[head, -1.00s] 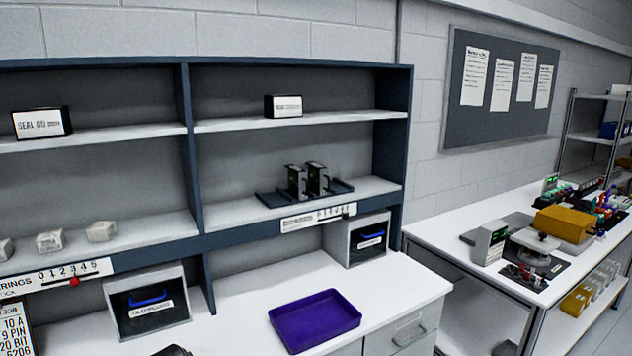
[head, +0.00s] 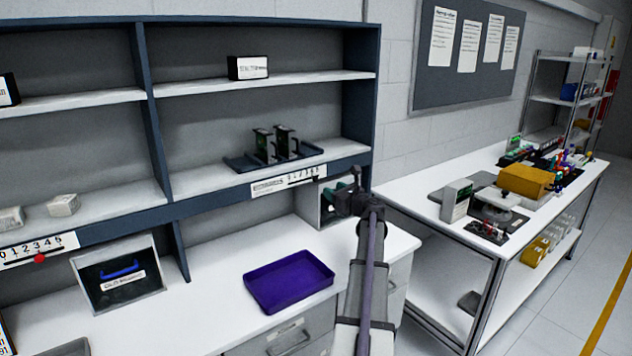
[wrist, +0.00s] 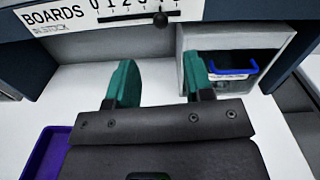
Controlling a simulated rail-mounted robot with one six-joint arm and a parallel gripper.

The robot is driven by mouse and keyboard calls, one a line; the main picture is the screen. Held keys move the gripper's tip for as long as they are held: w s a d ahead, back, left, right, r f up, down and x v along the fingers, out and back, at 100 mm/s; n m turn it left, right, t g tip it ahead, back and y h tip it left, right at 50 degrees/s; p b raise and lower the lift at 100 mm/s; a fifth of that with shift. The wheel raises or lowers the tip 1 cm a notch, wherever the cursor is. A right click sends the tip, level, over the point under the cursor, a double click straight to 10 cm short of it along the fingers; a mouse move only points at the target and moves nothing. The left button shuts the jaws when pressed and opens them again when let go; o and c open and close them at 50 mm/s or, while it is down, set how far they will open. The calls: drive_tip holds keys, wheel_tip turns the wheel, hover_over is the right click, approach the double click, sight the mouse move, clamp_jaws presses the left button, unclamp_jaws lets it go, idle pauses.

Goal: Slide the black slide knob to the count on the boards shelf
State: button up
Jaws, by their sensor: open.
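The black slide knob (wrist: 160,19) shows in the wrist view on the white BOARDS scale (wrist: 60,16), right of its middle. The digits near it are partly cut off. In the head view the scale (head: 270,187) runs along the shelf edge, and the knob is too small to place exactly. Above it, two upright boards (head: 264,145) (head: 285,142) stand in a dark rack on the boards shelf (head: 205,181). My gripper (wrist: 157,76) is open and empty, its green fingers apart below the knob. In the head view my gripper (head: 346,190) is near the scale's right end.
A bin with a blue handle (wrist: 232,68) stands under the shelf, close to the right finger. A purple tray (head: 289,282) lies on the white counter. Another bin (head: 120,275) and a scale with a red knob (head: 39,258) are at left.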

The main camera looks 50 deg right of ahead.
sight(317, 180)
drive_tip(key=shift+m, duration=0.7)
drive_tip(key=x, duration=1)
drive_tip(key=shift+w+d, duration=0.2)
drive_tip(key=shift+w, duration=0.1)
clamp_jaws()
